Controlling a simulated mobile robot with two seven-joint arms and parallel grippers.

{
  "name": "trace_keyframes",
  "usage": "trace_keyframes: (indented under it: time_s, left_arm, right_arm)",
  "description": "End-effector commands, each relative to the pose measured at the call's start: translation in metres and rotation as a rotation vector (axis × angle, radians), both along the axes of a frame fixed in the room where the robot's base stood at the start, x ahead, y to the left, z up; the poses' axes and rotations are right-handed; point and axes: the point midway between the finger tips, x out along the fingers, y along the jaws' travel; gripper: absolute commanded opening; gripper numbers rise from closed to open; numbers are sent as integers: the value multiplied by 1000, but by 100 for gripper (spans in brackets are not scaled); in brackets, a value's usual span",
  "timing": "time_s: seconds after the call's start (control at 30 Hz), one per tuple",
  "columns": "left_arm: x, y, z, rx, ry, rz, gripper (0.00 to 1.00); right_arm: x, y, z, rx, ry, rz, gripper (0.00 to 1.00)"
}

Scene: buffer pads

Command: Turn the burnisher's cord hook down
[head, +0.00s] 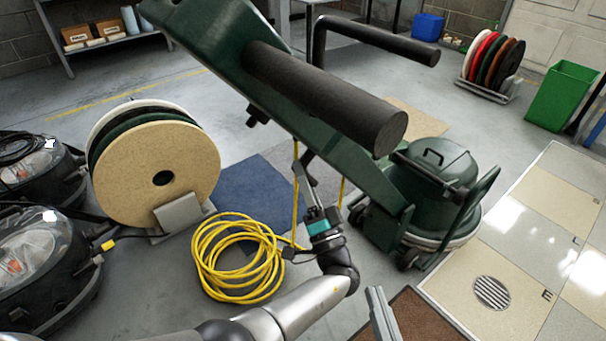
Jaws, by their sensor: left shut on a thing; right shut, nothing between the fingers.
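The green burnisher (435,178) stands right of centre, with its long green handle beam (345,165) rising to the upper left and thick black grips (330,98) across it. A small dark cord hook (308,157) sits at the underside of the beam. My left gripper (304,178) reaches up from below and is shut on the hook. Its dark fingers overlap the hook, so the hook's exact angle is hard to tell. Yellow cord (295,200) hangs beside the gripper and down to a coil (238,258) on the floor.
A reel of round pads (155,170) stands at left, beside two dark vacuum-like machines (45,255). A blue mat (250,190) lies behind the coil. A green bin (562,95) and a rack of coloured pads (492,62) stand at back right. Pale floor tiles (530,290) lie at right.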

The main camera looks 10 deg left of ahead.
Motion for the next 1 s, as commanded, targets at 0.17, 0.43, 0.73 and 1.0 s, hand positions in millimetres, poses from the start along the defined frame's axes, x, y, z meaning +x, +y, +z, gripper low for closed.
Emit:
trace_keyframes:
  time_s: [0.17, 0.43, 0.73, 1.0]
  left_arm:
    - [1, 0, 3, 0, -8, 2, 0]
    - [1, 0, 3, 1, -7, 2, 39]
    - [0, 0, 1, 0, -3, 1, 55]
    - [-4, 9, -5, 1, 0, 4, 55]
  right_arm:
    - [0, 0, 0, 0, 0, 0, 0]
    - [0, 0, 0, 0, 0, 0, 0]
    - [0, 0, 1, 0, -1, 0, 0]
    - [0, 0, 1, 2, -2, -1, 0]
